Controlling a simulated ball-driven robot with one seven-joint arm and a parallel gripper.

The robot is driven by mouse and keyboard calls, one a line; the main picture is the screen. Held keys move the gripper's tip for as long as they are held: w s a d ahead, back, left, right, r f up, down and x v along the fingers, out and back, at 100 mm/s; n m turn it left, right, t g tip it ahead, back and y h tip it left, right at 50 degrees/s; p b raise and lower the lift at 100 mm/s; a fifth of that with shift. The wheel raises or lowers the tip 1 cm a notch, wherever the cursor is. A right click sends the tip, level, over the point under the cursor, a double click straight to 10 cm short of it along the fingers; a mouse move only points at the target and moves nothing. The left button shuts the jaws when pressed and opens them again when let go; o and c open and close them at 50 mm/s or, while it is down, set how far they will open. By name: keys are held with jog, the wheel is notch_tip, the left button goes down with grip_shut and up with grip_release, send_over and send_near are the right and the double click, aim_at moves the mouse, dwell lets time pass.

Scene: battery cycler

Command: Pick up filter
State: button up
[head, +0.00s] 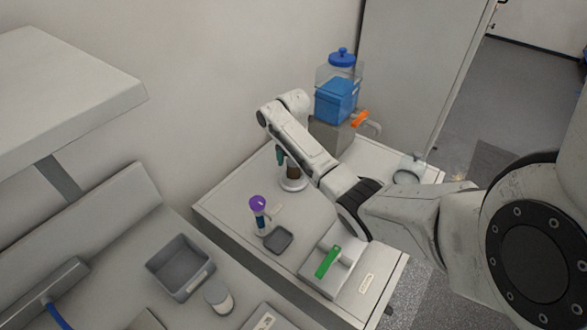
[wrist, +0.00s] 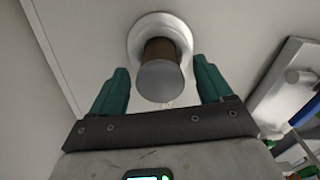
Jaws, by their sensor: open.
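A short brown cylinder with a grey end (wrist: 160,80), which I take to be the filter, stands on a round white base (wrist: 138,38) in the wrist view. My gripper (wrist: 160,66) is open, with one teal finger on each side of the cylinder and a visible gap to both. In the head view my gripper (head: 282,157) is over the back of the bench, beside the brown cylinder (head: 293,171) on its white base (head: 292,184). My arm hides part of this area.
A purple-capped tube (head: 258,212), a small dark tray (head: 278,239) and a block with a green handle (head: 328,262) are on the bench in front. A blue container (head: 337,100) with an orange tap stands behind my arm. A wall runs along the left.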

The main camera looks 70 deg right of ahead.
jog(key=shift+f, duration=0.25)
jog(key=shift+c, duration=0.4)
jog(key=c, duration=1.1)
